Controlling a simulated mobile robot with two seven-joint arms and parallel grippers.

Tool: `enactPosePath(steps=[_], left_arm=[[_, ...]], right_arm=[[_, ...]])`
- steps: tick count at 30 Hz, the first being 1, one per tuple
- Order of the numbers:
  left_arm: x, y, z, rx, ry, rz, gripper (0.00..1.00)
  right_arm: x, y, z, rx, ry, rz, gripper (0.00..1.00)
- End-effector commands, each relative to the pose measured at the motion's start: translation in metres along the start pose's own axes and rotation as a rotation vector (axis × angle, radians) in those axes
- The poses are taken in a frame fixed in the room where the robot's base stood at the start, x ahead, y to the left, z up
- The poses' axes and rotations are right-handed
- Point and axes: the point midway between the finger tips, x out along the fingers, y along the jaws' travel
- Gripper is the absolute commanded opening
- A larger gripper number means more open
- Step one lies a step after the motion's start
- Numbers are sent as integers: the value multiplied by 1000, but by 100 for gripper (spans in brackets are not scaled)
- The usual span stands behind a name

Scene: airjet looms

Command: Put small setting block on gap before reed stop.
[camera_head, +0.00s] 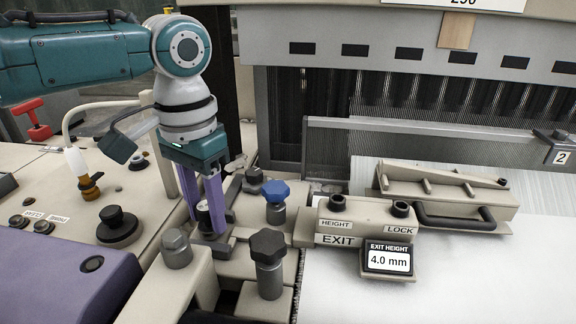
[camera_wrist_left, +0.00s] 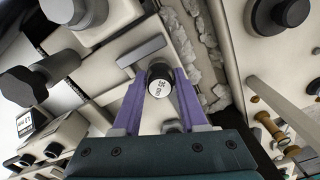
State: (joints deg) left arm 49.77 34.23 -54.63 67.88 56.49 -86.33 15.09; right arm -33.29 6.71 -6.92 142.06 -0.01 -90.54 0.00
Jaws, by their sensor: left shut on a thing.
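My left gripper (camera_head: 205,222) points down with its purple fingers low over the machine frame, left of the blue-topped knob. It is shut on a small dark cylinder with a white labelled top (camera_wrist_left: 160,84), likely the small setting block. This piece (camera_head: 203,208) also shows between the fingers in the head view. In the left wrist view a flat grey bar (camera_wrist_left: 141,51) lies just beyond the fingertips; I cannot tell whether the piece touches it. Neither the gap nor the reed stop is clearly identifiable. My right gripper is not in view.
A blue-topped knob (camera_head: 276,190), a dark-topped knob (camera_head: 268,250) and a grey round post (camera_head: 176,248) stand close around the gripper. The exit height block (camera_head: 345,218) with its 4.0 mm display (camera_head: 389,260) is to the right. White fabric (camera_head: 480,275) fills the lower right.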

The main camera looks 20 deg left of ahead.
Motion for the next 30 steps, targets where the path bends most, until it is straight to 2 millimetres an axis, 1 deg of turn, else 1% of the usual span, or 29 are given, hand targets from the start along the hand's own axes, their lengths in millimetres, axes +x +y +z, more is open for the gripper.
enactPosePath(steps=[11, 12, 19, 26, 30], left_arm=[[4, 0, -1, 0, 2, 0, 0], [4, 0, -1, 0, 2, 0, 45], [4, 0, 0, 0, 2, 0, 71], [3, 0, 0, 0, 2, 0, 72], [-6, 0, -1, 1, 3, 1, 72]], right_arm=[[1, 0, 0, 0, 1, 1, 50], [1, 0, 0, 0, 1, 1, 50], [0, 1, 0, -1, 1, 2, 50], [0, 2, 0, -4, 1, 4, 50], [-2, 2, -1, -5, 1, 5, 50]])
